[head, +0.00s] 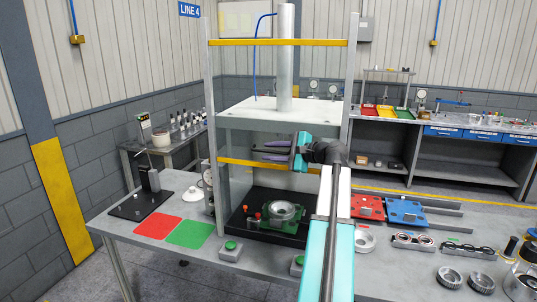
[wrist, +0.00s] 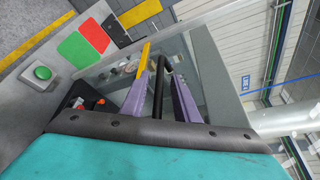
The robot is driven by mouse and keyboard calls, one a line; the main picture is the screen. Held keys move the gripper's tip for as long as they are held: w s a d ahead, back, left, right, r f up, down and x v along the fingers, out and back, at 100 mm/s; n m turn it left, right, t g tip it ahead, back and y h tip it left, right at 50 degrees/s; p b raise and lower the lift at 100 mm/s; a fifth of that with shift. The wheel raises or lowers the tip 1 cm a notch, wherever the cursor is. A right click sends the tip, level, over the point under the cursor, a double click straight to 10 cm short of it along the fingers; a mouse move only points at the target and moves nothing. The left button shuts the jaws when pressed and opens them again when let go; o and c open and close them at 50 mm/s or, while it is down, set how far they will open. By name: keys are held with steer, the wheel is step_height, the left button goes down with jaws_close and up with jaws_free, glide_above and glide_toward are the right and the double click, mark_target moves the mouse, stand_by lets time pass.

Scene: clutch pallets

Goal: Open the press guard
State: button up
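The press (head: 271,116) stands at the middle of the bench in the head view. Its guard shows as a clear panel between uprights, with a lower yellow bar (head: 228,161) and an upper yellow bar (head: 275,42). The lower bar is well above the black press base. My gripper (head: 264,150) is in front of the guard, just above the lower bar, purple fingers pointing left. In the wrist view, a black bent handle (wrist: 165,62) lies between the fingers, which stand apart. I cannot tell whether they touch it. A yellow strip (wrist: 140,75) shows beside the left finger.
A green part (head: 267,222) with a metal ring sits on the press base. Green buttons (head: 230,246) stand at the bench front. Red and green mats (head: 190,234) lie left; red and blue pallets (head: 404,211) and metal rings lie right.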

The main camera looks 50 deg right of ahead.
steer(key=shift+b+v, duration=0.4)
steer(key=shift+v, duration=0.4)
steer(key=b+v, duration=0.4)
steer(key=v, duration=0.8)
steer(key=shift+s, duration=0.25)
steer(key=shift+w, duration=0.1)
